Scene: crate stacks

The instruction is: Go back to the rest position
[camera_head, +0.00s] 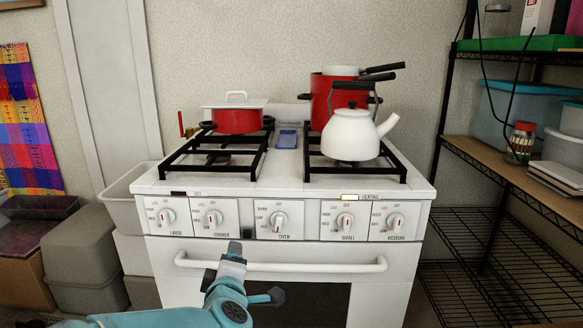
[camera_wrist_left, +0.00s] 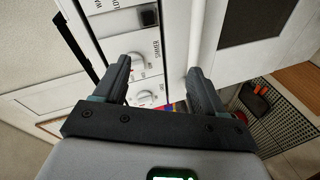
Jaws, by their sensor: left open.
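My left gripper (camera_head: 235,249) is in front of the stove's lower front, near the oven handle (camera_head: 280,265), its arm coming in from the lower left. In the wrist view its two fingers (camera_wrist_left: 160,75) are apart with nothing between them. Beyond them the stove's knob panel (camera_wrist_left: 118,22) shows turned on its side. I cannot tell in the head view whether the gripper touches the handle. My right gripper is in neither view.
On the white stove (camera_head: 280,190) stand a red pot with white lid (camera_head: 237,118), a white kettle (camera_head: 350,135) and a red pan (camera_head: 338,88) behind it. A wire shelf (camera_head: 480,235) stands right. Grey bins (camera_head: 80,245) stand left.

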